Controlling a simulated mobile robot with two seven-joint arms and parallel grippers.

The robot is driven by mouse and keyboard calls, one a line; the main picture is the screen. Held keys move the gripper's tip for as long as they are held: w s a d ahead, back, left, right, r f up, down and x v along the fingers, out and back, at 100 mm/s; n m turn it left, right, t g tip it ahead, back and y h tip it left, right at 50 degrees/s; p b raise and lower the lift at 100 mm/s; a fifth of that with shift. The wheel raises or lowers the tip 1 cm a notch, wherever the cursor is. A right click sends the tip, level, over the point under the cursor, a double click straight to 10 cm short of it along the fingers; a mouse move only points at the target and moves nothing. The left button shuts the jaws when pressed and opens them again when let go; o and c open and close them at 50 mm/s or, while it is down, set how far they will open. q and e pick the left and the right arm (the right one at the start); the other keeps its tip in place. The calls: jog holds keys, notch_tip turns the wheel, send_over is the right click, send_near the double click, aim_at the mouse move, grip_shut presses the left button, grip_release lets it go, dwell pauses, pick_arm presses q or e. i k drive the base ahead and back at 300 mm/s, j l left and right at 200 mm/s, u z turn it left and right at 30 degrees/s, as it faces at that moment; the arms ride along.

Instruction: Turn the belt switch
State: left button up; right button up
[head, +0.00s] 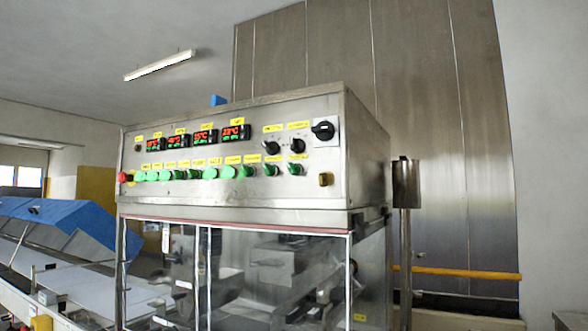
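The control panel (225,187) is a steel box on top of the machine, in the middle of the head view. It carries a row of green switches (210,173), two black knobs (272,147) and a larger black rotary switch (323,131) at the upper right. A red button (122,177) is at the left end. Yellow labels sit above the controls, too small to read, so I cannot tell which one is the belt switch. Neither of my grippers is in view.
Below the panel are clear machine windows (270,275) with metal parts behind them. A conveyor (60,270) with blue covers (65,225) runs at the left. A steel post (405,230) stands at the right, near a yellow bar (460,272) and a tall steel wall (440,130).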

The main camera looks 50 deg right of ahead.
aim_at(209, 173)
jog(key=z, duration=1.4)
